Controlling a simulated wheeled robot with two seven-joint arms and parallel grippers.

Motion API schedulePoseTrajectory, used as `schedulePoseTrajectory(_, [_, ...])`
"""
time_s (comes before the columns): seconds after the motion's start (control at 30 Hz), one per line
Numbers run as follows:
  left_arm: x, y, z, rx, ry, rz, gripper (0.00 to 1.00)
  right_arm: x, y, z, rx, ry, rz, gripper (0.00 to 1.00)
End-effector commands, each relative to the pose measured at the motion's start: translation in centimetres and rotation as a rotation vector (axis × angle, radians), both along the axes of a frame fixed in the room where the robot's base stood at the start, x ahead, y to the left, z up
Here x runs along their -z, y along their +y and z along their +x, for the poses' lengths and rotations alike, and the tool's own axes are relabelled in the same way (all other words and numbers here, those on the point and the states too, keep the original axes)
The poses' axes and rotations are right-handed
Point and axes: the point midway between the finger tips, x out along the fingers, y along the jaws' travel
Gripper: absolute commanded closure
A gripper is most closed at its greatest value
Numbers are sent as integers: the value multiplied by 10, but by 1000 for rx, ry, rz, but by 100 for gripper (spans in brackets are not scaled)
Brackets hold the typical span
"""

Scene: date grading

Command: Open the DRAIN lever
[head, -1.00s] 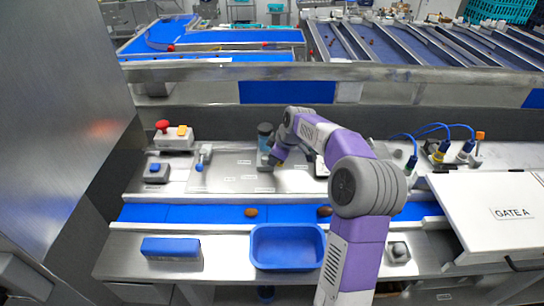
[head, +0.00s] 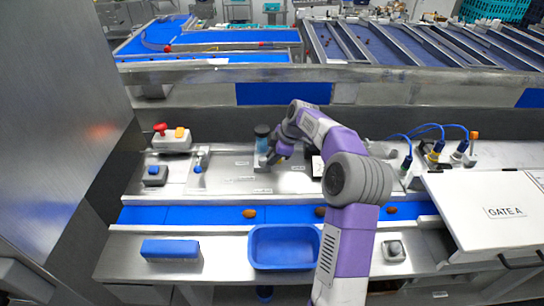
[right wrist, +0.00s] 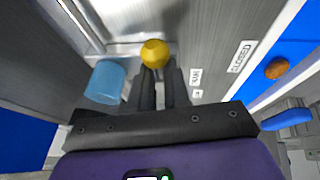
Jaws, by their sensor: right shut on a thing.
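My right gripper (head: 273,160) is down at the back of the steel panel, beside a teal cylinder (head: 262,138). In the right wrist view, a round yellow knob (right wrist: 155,53) sits at the tips of my right gripper (right wrist: 162,72), which is shut on it. The knob's stem is hidden by the fingers. A label reading CLOSED (right wrist: 241,56) lies on the panel to the right of the fingers. No DRAIN label is readable. My left gripper is not in view.
A blue tray (head: 256,262) stands in front of the blue belt (head: 180,215), which carries several dates. A red button box (head: 172,143) and a blue-handled lever (head: 200,160) are on the left. A white GATE A cover (head: 480,195) is on the right.

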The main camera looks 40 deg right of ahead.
Motion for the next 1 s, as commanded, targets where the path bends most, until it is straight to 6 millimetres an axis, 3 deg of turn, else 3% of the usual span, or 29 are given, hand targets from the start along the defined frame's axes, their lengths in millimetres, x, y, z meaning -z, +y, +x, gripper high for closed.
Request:
schedulePoseTrajectory(0.03, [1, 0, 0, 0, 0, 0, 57, 9, -3, -6, -1, 25, 0, 100])
schedulePoseTrajectory(0.17, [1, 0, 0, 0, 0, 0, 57, 9, -3, -6, -1, 25, 0, 100])
schedulePoseTrajectory(0.2, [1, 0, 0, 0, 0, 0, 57, 9, -3, -6, -1, 25, 0, 79])
schedulePoseTrajectory(0.37, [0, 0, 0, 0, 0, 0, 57, 6, -2, -5, 1, 19, 0, 57])
schedulePoseTrajectory(0.67, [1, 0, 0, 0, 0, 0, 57, 1, -2, -3, 0, 8, -2, 57])
schedulePoseTrajectory(1.0, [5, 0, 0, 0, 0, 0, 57, -45, -13, -23, 3, 9, -3, 57])
